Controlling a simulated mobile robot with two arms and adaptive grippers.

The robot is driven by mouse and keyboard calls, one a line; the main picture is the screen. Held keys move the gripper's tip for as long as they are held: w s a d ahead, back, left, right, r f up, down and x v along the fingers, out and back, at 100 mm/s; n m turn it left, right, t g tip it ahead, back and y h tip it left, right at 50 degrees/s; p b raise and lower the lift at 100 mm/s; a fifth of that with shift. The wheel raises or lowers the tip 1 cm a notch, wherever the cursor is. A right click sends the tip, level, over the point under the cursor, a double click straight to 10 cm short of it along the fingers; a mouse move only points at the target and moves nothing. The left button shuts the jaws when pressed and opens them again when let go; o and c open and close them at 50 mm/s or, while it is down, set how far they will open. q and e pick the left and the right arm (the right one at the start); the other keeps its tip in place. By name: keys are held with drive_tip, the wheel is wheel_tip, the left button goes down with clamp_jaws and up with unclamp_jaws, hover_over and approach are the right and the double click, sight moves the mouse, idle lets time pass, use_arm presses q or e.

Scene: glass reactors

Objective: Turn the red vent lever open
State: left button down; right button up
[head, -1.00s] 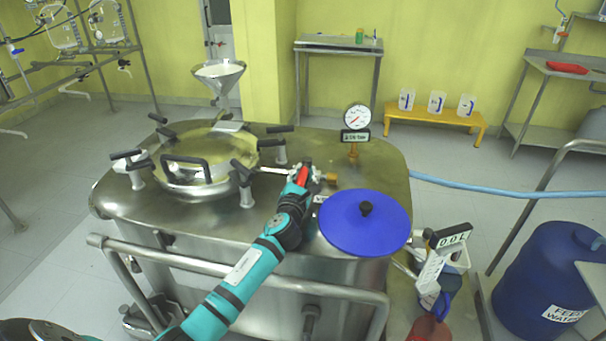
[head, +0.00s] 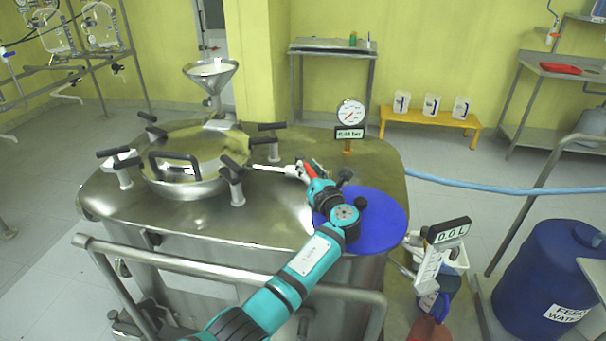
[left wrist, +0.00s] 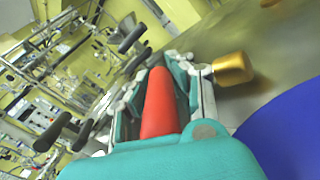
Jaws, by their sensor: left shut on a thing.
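The red vent lever (head: 311,171) is on top of the steel reactor (head: 200,222), beside a thin pipe running to the round hatch. My left gripper (head: 306,168) is shut on the lever. In the left wrist view the red lever (left wrist: 159,105) lies lengthwise between the two fingers of my gripper (left wrist: 160,85). The lever's base is hidden by the gripper. A brass fitting (left wrist: 233,69) sits just right of the fingers there. My right gripper is not in view.
A round hatch (head: 197,143) with black-handled clamps is left of the lever. A pressure gauge (head: 350,112) stands behind, its display reading about 0 bar. A blue round lid (head: 385,222) lies right of my wrist. A steel rail (head: 180,262) runs along the front.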

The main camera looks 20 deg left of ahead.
use_arm(q)
drive_tip(key=shift+w+d+n+g+y, duration=0.15)
drive_tip(key=shift+n+g+y, duration=0.25)
drive_tip(key=shift+y, duration=0.1)
drive_tip(key=c, duration=1.1)
unclamp_jaws()
drive_tip(key=shift+c, duration=0.2)
drive_tip(key=shift+o, duration=0.2)
